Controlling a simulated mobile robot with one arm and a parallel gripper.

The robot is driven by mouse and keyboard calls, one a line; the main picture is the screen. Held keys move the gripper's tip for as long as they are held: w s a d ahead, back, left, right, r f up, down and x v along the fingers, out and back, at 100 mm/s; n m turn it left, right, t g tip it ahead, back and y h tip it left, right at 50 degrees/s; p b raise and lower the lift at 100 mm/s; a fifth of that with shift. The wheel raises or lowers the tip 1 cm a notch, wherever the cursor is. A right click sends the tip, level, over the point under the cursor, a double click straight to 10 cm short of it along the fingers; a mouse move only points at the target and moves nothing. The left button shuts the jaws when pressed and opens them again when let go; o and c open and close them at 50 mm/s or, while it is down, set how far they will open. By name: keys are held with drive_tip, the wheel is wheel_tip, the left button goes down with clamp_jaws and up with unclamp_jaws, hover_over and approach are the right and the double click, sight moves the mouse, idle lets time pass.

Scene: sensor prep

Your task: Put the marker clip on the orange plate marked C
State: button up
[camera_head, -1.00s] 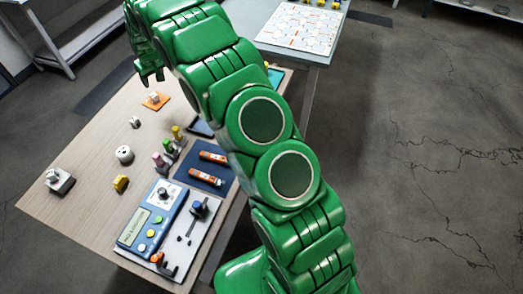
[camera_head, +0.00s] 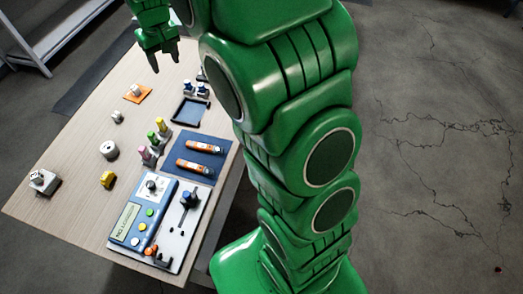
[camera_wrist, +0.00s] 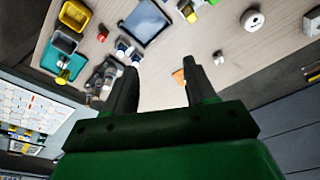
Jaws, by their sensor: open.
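The orange plate (camera_head: 145,97) lies flat near the far left edge of the table, with a small whitish piece (camera_head: 135,90) on it. I cannot read a letter on the plate. In the wrist view, part of the orange plate (camera_wrist: 179,76) shows beside the right finger. I cannot tell which small object is the marker clip; a small whitish piece (camera_head: 117,117) stands on bare wood nearer than the plate. My gripper (camera_head: 158,54) is above the far part of the table, beyond the plate. In the wrist view my gripper (camera_wrist: 160,70) is open with nothing between its fingers.
A white roll (camera_head: 109,150), a yellow block (camera_head: 107,179) and a grey device (camera_head: 43,181) stand on the table (camera_head: 75,142). A blue mat (camera_head: 205,166) holds orange cylinders beside a blue control panel (camera_head: 145,217). A dark tray (camera_head: 189,111) lies further back.

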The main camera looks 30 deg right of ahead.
drive_tip(key=s+d+r+g, duration=0.1)
drive_tip(key=s+d, duration=0.1)
drive_tip(key=s, duration=1.2)
drive_tip(key=s+d+r+m+g, duration=0.1)
drive_tip(key=s+d+r, duration=0.1)
drive_tip(key=s, duration=1.1)
drive_tip(key=s+d+r+m+g, duration=0.1)
drive_tip(key=s+d, duration=0.2)
drive_tip(key=s, duration=1.1)
drive_tip(key=shift+s+d+r+g+h, duration=0.15)
drive_tip(key=shift+s+r+g+h, duration=0.05)
drive_tip(key=shift+s+g+h, duration=0.15)
